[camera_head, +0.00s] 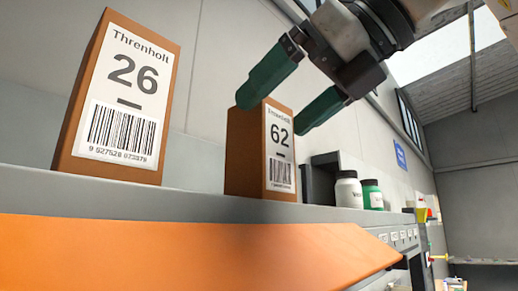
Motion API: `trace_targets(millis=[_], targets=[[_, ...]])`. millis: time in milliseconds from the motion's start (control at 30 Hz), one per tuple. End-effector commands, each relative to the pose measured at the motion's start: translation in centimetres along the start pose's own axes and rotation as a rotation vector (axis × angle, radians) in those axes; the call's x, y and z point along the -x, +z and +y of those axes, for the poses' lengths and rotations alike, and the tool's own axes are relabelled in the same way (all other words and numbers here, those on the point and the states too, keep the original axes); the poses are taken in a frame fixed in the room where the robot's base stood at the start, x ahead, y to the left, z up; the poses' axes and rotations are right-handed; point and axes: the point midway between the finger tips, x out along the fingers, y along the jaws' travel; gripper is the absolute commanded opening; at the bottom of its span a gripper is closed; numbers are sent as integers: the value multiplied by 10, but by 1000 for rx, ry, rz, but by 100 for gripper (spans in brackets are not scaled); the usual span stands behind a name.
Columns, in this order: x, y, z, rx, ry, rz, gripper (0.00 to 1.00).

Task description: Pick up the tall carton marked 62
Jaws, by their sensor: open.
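The carton marked 62 (258,152) is orange-brown and stands upright on the grey shelf (203,191). Its white label with a barcode faces right. My gripper (278,112) comes down from the upper right with its two green fingers apart. One finger overlaps the carton's top left in the picture and the other is at its upper right. The carton's top lies between the fingers in the picture, and I cannot tell whether they touch it. The carton's top edge is partly hidden by the left finger.
A larger-looking carton marked 26 (125,97) stands upright at the left of the shelf. A white bottle (348,191) and a green bottle (372,195) stand to the right, beside a dark open box (321,179). An orange panel (180,252) runs along the front below the shelf.

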Motion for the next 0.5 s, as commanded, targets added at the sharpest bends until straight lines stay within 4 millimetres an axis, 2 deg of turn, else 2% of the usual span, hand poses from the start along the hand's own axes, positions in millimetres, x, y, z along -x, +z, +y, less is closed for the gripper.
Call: trace_targets(millis=[300, 500], targets=[[-42, -2, -1, -2, 1, 3, 94], [-50, -3, -1, -2, 1, 0, 94]])
